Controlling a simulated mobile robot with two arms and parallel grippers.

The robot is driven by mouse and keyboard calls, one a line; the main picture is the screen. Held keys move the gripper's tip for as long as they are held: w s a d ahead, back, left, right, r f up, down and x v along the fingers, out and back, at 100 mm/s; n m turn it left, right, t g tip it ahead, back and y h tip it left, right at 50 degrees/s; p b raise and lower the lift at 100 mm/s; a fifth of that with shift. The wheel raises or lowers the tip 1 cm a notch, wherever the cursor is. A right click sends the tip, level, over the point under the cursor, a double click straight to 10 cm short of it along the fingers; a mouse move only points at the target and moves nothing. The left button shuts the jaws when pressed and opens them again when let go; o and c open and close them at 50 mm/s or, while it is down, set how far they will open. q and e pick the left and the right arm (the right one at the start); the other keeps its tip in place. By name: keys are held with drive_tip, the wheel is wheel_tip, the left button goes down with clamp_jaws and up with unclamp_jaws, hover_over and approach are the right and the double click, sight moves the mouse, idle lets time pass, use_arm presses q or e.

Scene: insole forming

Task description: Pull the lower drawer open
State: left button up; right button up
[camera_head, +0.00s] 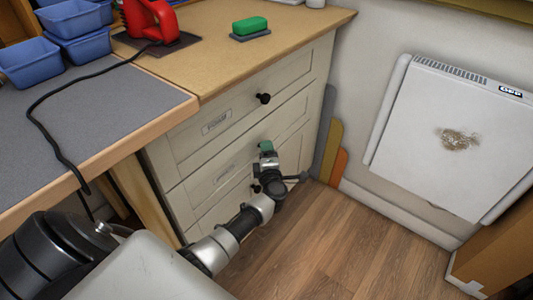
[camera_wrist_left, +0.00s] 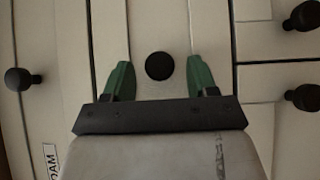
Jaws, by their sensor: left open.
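The cream drawer unit stands under the brown worktop. Its upper drawer (camera_head: 217,122) has a black knob (camera_head: 263,98). The lower drawer (camera_head: 225,168) is below it and looks closed. My left gripper (camera_head: 266,147) is open in front of the lower drawer, with green fingertips. In the left wrist view, the lower drawer's round black knob (camera_wrist_left: 159,66) sits between the two spread fingers (camera_wrist_left: 159,80), with a gap on each side. In the head view my gripper hides this knob. My right gripper is not in view.
Below the lower drawer are fronts with black knobs (camera_wrist_left: 302,97). A white wall panel (camera_head: 450,140) hangs at right. Coloured boards (camera_head: 330,140) lean beside the unit. A grey-topped table (camera_head: 90,120) with blue bins (camera_head: 30,62) stands left. Floor (camera_head: 340,240) is clear.

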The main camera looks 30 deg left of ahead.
use_arm(q)
drive_tip(key=shift+x, duration=0.8)
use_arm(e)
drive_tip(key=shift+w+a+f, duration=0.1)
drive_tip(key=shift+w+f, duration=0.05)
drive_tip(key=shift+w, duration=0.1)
use_arm(q)
clamp_jaws()
drive_tip(key=shift+d, duration=0.1)
